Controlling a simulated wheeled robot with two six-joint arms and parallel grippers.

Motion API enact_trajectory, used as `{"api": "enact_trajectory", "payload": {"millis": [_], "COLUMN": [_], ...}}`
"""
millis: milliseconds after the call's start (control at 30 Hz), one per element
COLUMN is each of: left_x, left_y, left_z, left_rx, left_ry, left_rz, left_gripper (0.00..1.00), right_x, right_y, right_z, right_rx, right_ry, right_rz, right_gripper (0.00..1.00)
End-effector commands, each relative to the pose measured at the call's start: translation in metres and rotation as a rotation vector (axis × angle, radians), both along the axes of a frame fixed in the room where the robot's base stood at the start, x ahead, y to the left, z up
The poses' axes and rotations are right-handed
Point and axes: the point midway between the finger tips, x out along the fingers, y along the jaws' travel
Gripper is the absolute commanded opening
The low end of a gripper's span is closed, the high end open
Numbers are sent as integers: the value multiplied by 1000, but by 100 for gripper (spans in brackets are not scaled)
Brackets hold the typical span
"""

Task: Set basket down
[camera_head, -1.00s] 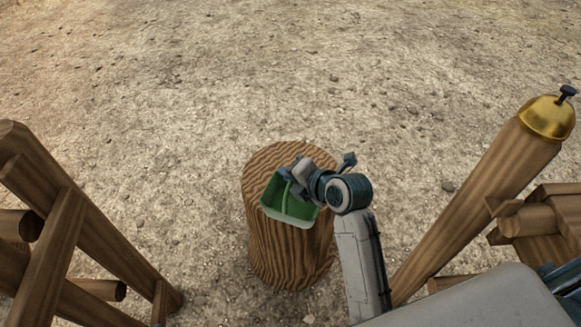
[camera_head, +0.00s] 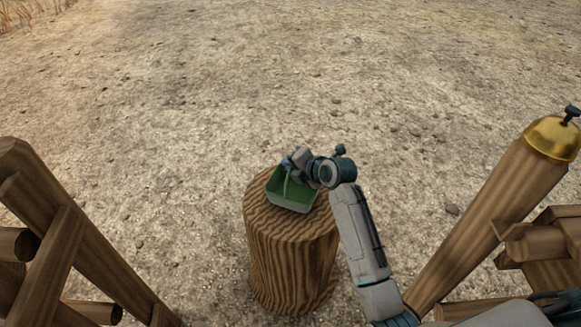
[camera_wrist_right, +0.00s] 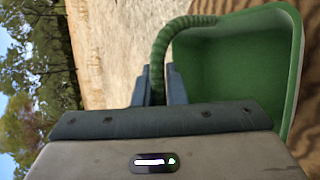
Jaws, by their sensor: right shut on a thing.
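A green basket (camera_head: 291,200) with a thin arched handle is at the top of the wooden stump (camera_head: 290,250). My right gripper (camera_head: 288,168) is shut on the basket's handle. In the right wrist view the handle (camera_wrist_right: 172,45) passes by the fingers (camera_wrist_right: 160,85), and the basket's open, empty inside (camera_wrist_right: 240,70) faces the camera. The basket looks close to level, over the stump top; I cannot tell whether its base touches the wood. My left gripper is not in view.
Wooden log frames stand at the left (camera_head: 45,225) and right (camera_head: 545,240). A brass bell-like dome (camera_head: 552,138) caps the slanted right post (camera_head: 480,225). Open gravel ground (camera_head: 250,80) lies beyond the stump.

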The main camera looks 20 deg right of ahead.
Motion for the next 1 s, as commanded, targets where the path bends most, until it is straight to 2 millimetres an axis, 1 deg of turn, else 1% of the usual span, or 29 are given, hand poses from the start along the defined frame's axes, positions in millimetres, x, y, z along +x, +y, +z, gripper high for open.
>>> {"api": "enact_trajectory", "payload": {"millis": [33, 267, 367, 400, 467, 500, 767, 867, 967, 1000], "left_x": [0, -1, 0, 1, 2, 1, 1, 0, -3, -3], "left_y": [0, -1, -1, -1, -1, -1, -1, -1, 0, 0], "left_z": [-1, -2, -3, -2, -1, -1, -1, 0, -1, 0], "left_rx": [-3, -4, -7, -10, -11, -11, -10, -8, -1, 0], "left_ry": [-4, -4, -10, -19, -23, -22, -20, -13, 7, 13], "left_rz": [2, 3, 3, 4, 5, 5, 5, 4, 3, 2], "left_gripper": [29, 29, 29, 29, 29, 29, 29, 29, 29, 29], "right_x": [0, 0, 0, 0, 0, 0, 0, 0, -9, -14], "right_y": [0, 0, 0, 0, 0, 0, 0, 0, -5, -7], "right_z": [-4, -4, -8, -8, -8, -8, -7, -4, 2, 5], "right_rx": [0, 0, 0, 1, 1, 1, 1, -1, -2, -2], "right_ry": [0, -2, -1, -1, -1, -1, -1, -2, -3, -3], "right_rz": [0, 0, -1, 0, 0, 0, 0, 0, -1, -1], "right_gripper": [0, 0, 0, 13, 25, 33, 33, 33, 33, 33]}}
